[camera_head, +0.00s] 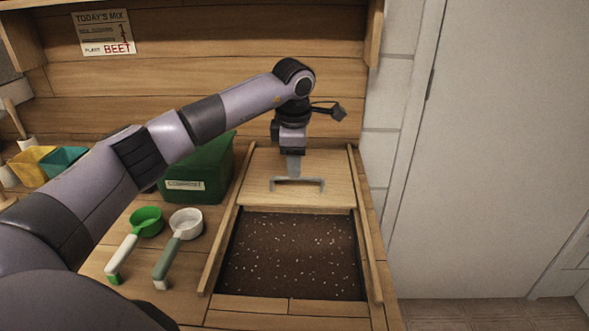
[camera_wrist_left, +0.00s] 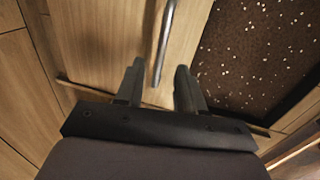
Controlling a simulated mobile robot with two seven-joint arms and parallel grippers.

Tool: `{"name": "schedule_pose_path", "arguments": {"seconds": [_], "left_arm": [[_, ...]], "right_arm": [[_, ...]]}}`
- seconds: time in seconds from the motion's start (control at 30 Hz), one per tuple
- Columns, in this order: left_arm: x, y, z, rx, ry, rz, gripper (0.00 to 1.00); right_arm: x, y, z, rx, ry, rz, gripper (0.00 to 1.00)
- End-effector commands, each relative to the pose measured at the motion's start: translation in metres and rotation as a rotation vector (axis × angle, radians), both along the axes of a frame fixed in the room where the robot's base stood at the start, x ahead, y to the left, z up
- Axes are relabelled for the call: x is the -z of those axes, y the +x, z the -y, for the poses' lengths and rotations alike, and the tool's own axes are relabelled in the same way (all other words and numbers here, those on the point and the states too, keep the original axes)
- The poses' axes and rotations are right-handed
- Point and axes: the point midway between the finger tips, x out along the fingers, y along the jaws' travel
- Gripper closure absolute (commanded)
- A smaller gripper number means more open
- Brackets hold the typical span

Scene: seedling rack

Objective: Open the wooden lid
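The wooden lid (camera_head: 262,167) is a pale board lying between two wooden rails, over the far part of a sunken bin of dark speckled soil (camera_head: 292,255). The near part of the bin is uncovered. A grey bar handle (camera_head: 315,184) runs across the lid; it also shows in the left wrist view (camera_wrist_left: 166,38). My left gripper (camera_head: 293,174) points down at the handle's middle. In the left wrist view its fingers (camera_wrist_left: 158,82) are apart, one on each side of the handle, with gaps visible. My right gripper is in no view.
A green compost box (camera_head: 207,165) stands left of the lid. A green scoop (camera_head: 146,222) and a white scoop (camera_head: 186,223) lie left of the bin. A plank wall with a sign (camera_head: 104,33) rises behind. A pale door (camera_head: 490,150) stands right.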

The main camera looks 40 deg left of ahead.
Motion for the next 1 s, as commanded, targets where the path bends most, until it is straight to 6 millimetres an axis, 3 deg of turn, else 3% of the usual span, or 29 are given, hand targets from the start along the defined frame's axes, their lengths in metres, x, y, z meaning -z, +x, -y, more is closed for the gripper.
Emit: {"name": "schedule_pose_path", "arguments": {"seconds": [0.1,0.3,1.0], "left_arm": [[-0.02,-0.003,0.002,0.001,0.0,0.003,0.62],[-0.038,-0.007,0.004,0.0,0.0,0.0,0.62],[-0.039,-0.007,0.004,0.0,-0.001,-0.001,0.62]], "right_arm": [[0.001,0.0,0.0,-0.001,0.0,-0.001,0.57],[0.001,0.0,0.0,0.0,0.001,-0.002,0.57],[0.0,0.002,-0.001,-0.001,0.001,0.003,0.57]]}}
